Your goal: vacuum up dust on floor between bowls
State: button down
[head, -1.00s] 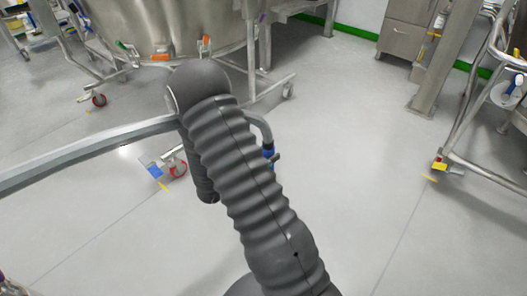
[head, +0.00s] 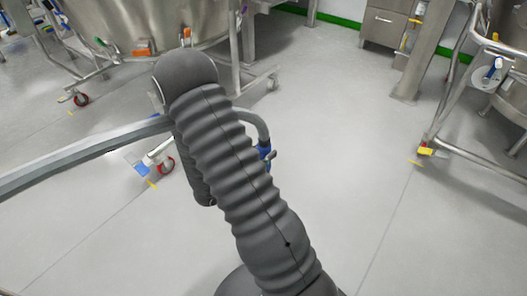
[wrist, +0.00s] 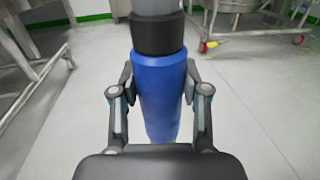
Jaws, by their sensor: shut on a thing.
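In the wrist view my gripper (wrist: 160,78) is shut on a blue vacuum handle (wrist: 163,105), with one finger on each side. A black collar and a grey tube (wrist: 156,8) continue from the handle. In the head view the grey tube (head: 85,152) runs in from the left and bends behind my arm; a little of the blue handle (head: 265,150) shows. My arm hides most of the grip. A large steel bowl (head: 150,22) stands at upper left, and another steel bowl (head: 512,98) is at the right edge. I cannot make out dust on the floor (head: 345,150).
The bowls' wheeled frames have red casters (head: 81,99); another red caster (head: 165,164) is left of my arm. A steel post (head: 424,50) and cabinet (head: 387,28) stand at the back right. Grey floor is clear between my arm and the right frame (head: 470,160).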

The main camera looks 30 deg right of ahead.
jog(key=shift+d, duration=0.1)
jog(key=shift+w+d, duration=0.35)
jog(key=shift+d, duration=0.4)
jog(key=shift+w+d, duration=0.3)
jog(key=shift+d, duration=0.45)
jog(key=w+a, duration=0.3)
jog(key=w, duration=0.6)
jog(key=shift+w+a+b, duration=0.2)
jog(key=shift+b, duration=0.2)
jog(key=d, duration=0.1)
jog(key=w+d, duration=0.1)
jog(key=d, duration=0.1)
jog(key=shift+w+d, duration=0.1)
jog(key=shift+d, duration=0.05)
dwell(0.3)
